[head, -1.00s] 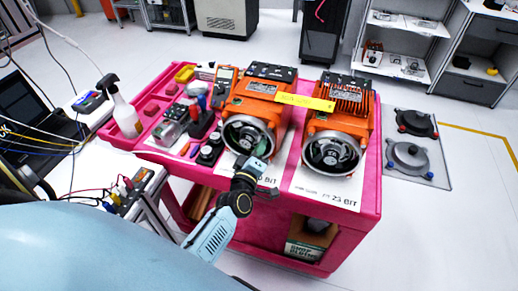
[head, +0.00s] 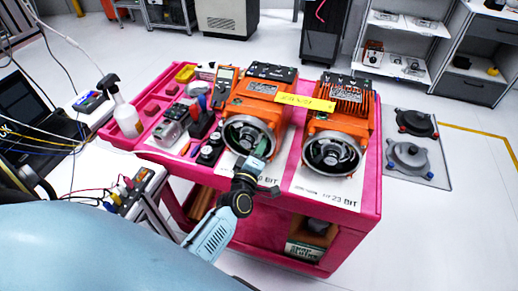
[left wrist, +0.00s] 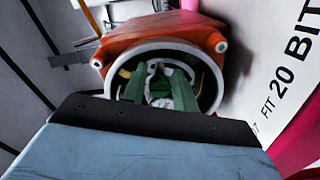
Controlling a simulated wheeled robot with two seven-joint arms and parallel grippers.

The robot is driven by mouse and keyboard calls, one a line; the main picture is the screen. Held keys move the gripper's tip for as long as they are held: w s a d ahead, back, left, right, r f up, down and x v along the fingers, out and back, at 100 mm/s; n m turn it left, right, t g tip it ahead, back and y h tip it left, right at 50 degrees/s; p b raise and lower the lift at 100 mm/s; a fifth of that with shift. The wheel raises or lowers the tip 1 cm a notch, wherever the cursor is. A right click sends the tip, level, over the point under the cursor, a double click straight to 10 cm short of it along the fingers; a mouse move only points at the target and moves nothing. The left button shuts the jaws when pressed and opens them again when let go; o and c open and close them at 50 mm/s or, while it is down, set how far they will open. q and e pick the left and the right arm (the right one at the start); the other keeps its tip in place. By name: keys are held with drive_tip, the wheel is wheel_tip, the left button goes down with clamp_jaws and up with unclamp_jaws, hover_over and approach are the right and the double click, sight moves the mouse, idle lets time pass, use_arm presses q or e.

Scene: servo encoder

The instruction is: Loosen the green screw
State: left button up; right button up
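Two orange servo motors with round open ends stand on the pink cart; the left one (head: 258,104) is in front of my left gripper (head: 257,157), and the right one (head: 338,118) is apart from it. In the left wrist view, the left gripper's two green fingers (left wrist: 160,86) point into the round opening of an orange housing (left wrist: 209,38). The fingers stand apart. The right gripper is not in view.
The pink cart (head: 372,190) also carries a multimeter (head: 224,86), tools and small parts left of the motors. A yellow strip (head: 306,102) lies across both motors. A spray bottle (head: 124,114) stands at the left. Printed white sheets (head: 327,186) lie under the motors.

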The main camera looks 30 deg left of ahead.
use_arm(q)
drive_tip(key=shift+s, duration=0.15)
drive_tip(key=v, duration=1.3)
drive_tip(key=shift+d, duration=0.15)
drive_tip(key=s+d+f+m+g+h+b, duration=0.1)
drive_tip(key=s+d+f+m+g+h, duration=0.2)
drive_tip(key=f, duration=0.7)
drive_tip(key=s+d+f+m+g+b, duration=0.1)
drive_tip(key=s+f+m+g+b, duration=0.3)
drive_tip(key=f, duration=0.7)
drive_tip(key=s+d+f+m+g+h+p, duration=0.1)
drive_tip(key=s+d+f+m+h, duration=0.25)
drive_tip(key=f, duration=0.65)
drive_tip(key=s+a+f+m+g+y+b, duration=0.1)
drive_tip(key=s+a+f+m+g, duration=0.2)
drive_tip(key=s+f, duration=0.4)
drive_tip(key=s+a+f+m+g+y+b, duration=0.1)
drive_tip(key=s+a+f+m+g, duration=0.2)
drive_tip(key=s, duration=1.2)
wheel_tip(320, 180, down, 4)
drive_tip(key=m+g, duration=0.2)
drive_tip(key=shift+s+a+g, duration=0.2)
drive_tip(key=shift+s+g, duration=0.05)
drive_tip(key=shift+g, duration=0.05)
drive_tip(key=shift+y, duration=0.25)
